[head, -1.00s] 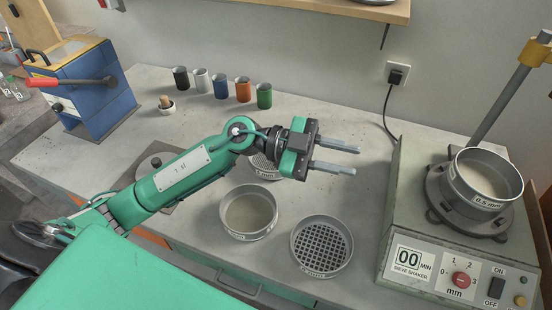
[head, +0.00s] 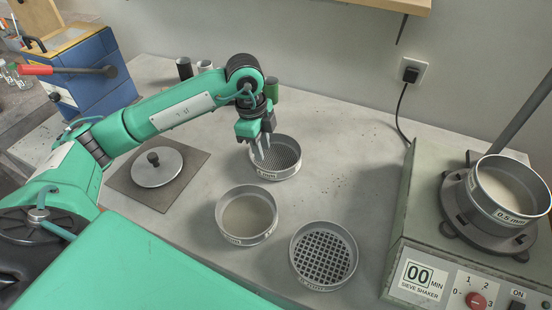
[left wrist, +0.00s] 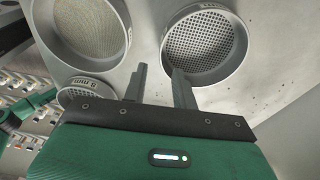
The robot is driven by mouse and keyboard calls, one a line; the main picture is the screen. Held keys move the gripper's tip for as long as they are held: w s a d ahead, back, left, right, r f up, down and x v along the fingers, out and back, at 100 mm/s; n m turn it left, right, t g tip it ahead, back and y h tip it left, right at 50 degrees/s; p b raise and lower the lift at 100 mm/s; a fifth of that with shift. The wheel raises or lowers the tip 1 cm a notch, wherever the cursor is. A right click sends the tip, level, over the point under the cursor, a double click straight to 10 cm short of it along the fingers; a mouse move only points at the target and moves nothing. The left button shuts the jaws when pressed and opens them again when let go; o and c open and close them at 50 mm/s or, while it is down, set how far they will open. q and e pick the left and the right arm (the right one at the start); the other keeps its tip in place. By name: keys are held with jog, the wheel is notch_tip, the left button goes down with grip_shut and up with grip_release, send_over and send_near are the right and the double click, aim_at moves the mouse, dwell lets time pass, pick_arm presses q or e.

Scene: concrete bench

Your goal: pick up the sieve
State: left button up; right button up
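Several round metal sieves are in view. One with a medium mesh (head: 287,155) stands at the back in the head view. A fine one (head: 246,217) and a coarse-grid one (head: 323,256) stand nearer the front. My left gripper (head: 262,153) points down at the left rim of the back sieve, its fingers apart. In the left wrist view, the gripper (left wrist: 160,72) has its fingers spread, and the rim of a holed sieve (left wrist: 207,45) shows between and just beyond the tips. I cannot tell whether they touch it. My right gripper is not in view.
A sieve shaker (head: 440,272) with a 0.5 mm sieve (head: 510,190) on top stands at the right. A round lid (head: 157,168) lies on a plate at the left. A blue machine (head: 85,85) stands back left. Small cups (head: 184,68) are partly hidden by my arm.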

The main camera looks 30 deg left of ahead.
pick_arm(q)
send_over(266, 170)
notch_tip(266, 170, down, 4)
jog(key=shift+s+f, duration=0.15)
jog(key=f+p, duration=0.1)
jog(key=f, duration=0.4)
jog(key=shift+w+f, duration=0.1)
jog(key=shift+w, duration=0.1)
grip_shut()
